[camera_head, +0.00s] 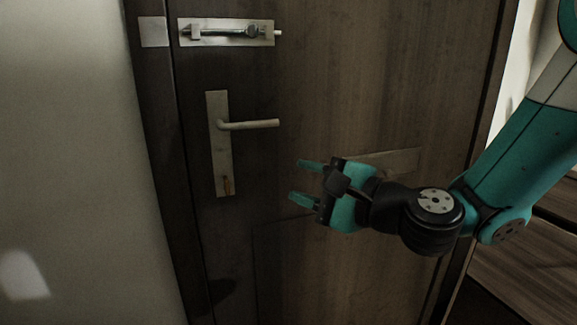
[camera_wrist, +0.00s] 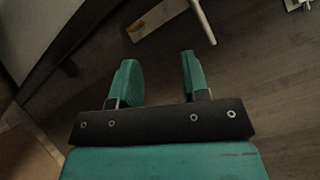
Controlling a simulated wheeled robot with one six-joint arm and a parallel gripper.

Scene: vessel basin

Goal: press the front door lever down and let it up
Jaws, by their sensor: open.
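The front door lever (camera_head: 250,124) is a pale metal bar. It sticks out to the right, about level, from a tall metal backplate (camera_head: 222,160) on the dark wooden door (camera_head: 330,70). My gripper (camera_head: 303,181) is open and empty. In the head view it appears below and to the right of the lever's free end, with clear space between them. In the wrist view the lever (camera_wrist: 203,22) shows beyond the fingertips (camera_wrist: 157,62), near the top, with part of the backplate (camera_wrist: 158,17) to its left. Nothing touches the lever.
A metal slide bolt (camera_head: 228,32) sits on the door above the lever, beside a square plate (camera_head: 153,31) on the frame. A flat plate (camera_head: 390,161) on the door is partly behind my gripper. A pale wall (camera_head: 70,130) lies left; wooden flooring (camera_head: 530,265) shows lower right.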

